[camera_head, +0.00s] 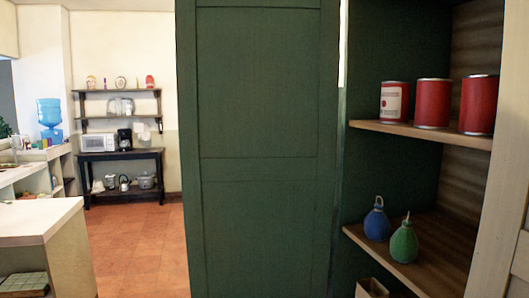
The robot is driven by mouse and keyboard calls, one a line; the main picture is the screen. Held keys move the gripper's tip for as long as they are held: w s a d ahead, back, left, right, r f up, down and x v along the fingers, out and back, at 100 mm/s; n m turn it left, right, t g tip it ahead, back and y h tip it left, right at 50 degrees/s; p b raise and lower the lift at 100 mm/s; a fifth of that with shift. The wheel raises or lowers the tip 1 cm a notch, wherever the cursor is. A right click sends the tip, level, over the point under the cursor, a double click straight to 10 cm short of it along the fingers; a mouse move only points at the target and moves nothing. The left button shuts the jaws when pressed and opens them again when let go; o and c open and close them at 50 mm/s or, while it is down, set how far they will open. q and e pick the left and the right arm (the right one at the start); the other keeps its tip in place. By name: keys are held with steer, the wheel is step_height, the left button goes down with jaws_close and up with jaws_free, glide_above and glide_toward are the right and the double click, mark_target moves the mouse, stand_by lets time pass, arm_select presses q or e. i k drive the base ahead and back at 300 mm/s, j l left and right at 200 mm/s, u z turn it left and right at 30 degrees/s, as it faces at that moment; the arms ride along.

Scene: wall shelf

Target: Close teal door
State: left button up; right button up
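The teal door (260,120), a dark green panelled door, fills the middle of the head view from top to bottom. It stands open to the left of the cabinet (397,170), whose inside shows. A narrow bright gap shows beside the door's right edge near the top. I see no handle on the door. Neither of my grippers is in view.
The cabinet's upper shelf (420,133) holds three red cans (432,103). A lower shelf (440,262) holds a blue bottle (376,224) and a green bottle (404,245). A pale counter (40,220) stands at left. Tiled floor (140,250) is open between counter and door.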

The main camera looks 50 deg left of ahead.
mark_target(257, 81)
steer(key=j+z, duration=0.1)
steer(key=j, duration=0.45)
steer(key=k+j, duration=0.1)
steer(key=j, duration=0.4)
steer(key=j+z, duration=0.15)
steer(key=j, duration=0.3)
steer(key=k+j+z, duration=0.2)
steer(key=j, duration=0.3)
steer(key=j+z, duration=0.15)
steer(key=j, duration=0.3)
steer(key=k+j+z, duration=0.2)
steer(key=j, duration=0.25)
steer(key=j+z, duration=0.15)
steer(key=j, duration=0.3)
steer(key=j+z, duration=0.15)
steer(key=j, duration=0.3)
steer(key=k+j+z, duration=0.2)
steer(key=j, duration=0.2)
steer(key=j+z, duration=0.15)
steer(key=j, duration=0.25)
steer(key=k+j+z, duration=0.2)
steer(key=j, duration=0.55)
steer(key=i+j+z, duration=0.1)
steer(key=j, duration=0.25)
